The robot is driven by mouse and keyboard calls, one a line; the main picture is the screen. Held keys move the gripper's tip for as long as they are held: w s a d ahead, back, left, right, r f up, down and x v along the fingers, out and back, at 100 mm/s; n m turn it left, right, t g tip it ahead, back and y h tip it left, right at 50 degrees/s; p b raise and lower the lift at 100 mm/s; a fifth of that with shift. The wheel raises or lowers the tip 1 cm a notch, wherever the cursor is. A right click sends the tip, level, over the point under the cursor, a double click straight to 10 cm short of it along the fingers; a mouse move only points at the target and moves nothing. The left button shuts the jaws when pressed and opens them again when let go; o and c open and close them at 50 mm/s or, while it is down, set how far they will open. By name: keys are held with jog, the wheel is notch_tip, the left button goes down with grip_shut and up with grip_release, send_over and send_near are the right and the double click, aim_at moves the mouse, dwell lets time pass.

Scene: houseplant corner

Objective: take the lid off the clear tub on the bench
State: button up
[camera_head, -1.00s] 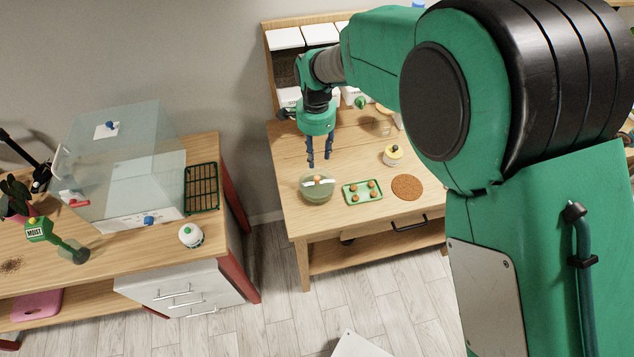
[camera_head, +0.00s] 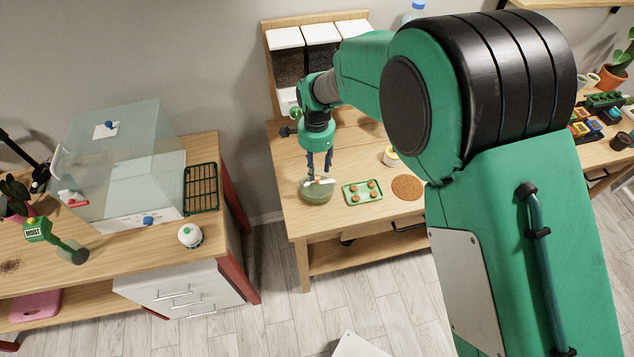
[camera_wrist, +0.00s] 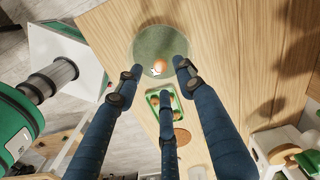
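The clear tub (camera_head: 316,197) stands near the left front of the wooden bench (camera_head: 290,215). It looks round and greenish, with a small white and orange piece on its lid (camera_head: 306,184). In the wrist view the lid (camera_wrist: 155,42) is a round green disc, its orange knob (camera_wrist: 160,65) between my fingers. My gripper (camera_head: 319,177) points down over the tub, its blue fingers apart and close to the knob. In the wrist view my gripper (camera_wrist: 157,73) is open and empty. I cannot tell whether the fingertips touch the lid.
A green tray (camera_head: 351,199) with several small brown balls lies right of the tub. A round brown mat (camera_head: 407,187) lies beyond it. A yellow-banded white jar (camera_head: 391,157) stands behind. Another bench at left holds a clear case (camera_head: 125,165) and a green rack (camera_head: 201,188).

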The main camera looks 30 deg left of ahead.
aim_at(317, 177)
jog(key=shift+w+d+f, duration=0.1)
jog(key=shift+f, duration=2.25)
grip_shut()
